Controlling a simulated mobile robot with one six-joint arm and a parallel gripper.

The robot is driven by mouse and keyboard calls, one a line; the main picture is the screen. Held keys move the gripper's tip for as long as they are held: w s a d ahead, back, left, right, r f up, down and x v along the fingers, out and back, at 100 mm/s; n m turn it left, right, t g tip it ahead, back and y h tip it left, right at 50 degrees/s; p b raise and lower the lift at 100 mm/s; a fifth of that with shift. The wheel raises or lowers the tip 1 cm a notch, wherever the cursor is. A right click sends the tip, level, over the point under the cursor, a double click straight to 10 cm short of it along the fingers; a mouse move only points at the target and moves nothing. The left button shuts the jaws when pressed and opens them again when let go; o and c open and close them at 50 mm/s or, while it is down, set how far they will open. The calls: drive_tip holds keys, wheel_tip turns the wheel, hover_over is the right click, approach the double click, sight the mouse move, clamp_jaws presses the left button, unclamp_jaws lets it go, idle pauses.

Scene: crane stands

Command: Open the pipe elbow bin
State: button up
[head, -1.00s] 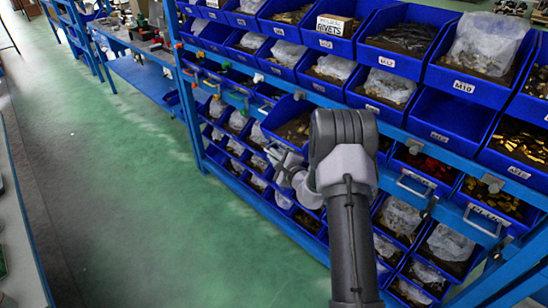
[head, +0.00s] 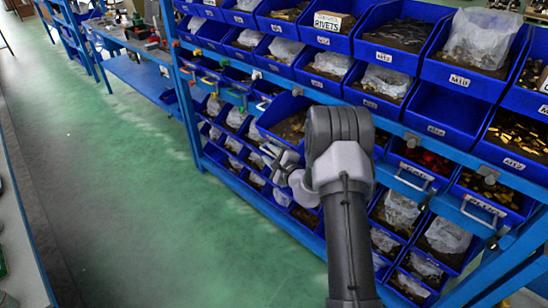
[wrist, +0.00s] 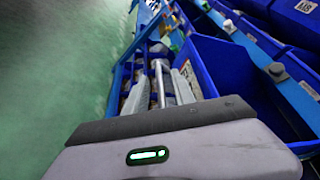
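A blue bin (head: 283,120) with brown contents juts out from the rack in the head view, farther than its neighbours. I cannot read a label on it, so I cannot confirm it is the pipe elbow bin. My gripper (head: 270,155) is at its front, low and to the left. In the wrist view my gripper (wrist: 160,88) has its two pale fingers apart, with a metal handle bar (wrist: 159,84) between them. Gaps show on both sides of the bar. The jutting bin's wall (wrist: 225,62) is to the right of the fingers there.
The blue rack (head: 440,148) holds rows of labelled bins above and below. Other drawer bins have handles, such as a silver one (head: 411,180) at right. A workbench (head: 140,75) stands at the far left. The green floor (head: 150,190) at left is clear.

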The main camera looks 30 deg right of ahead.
drive_tip(key=p+v, duration=0.3)
drive_tip(key=v, duration=1.4)
drive_tip(key=shift+s+r, duration=0.1)
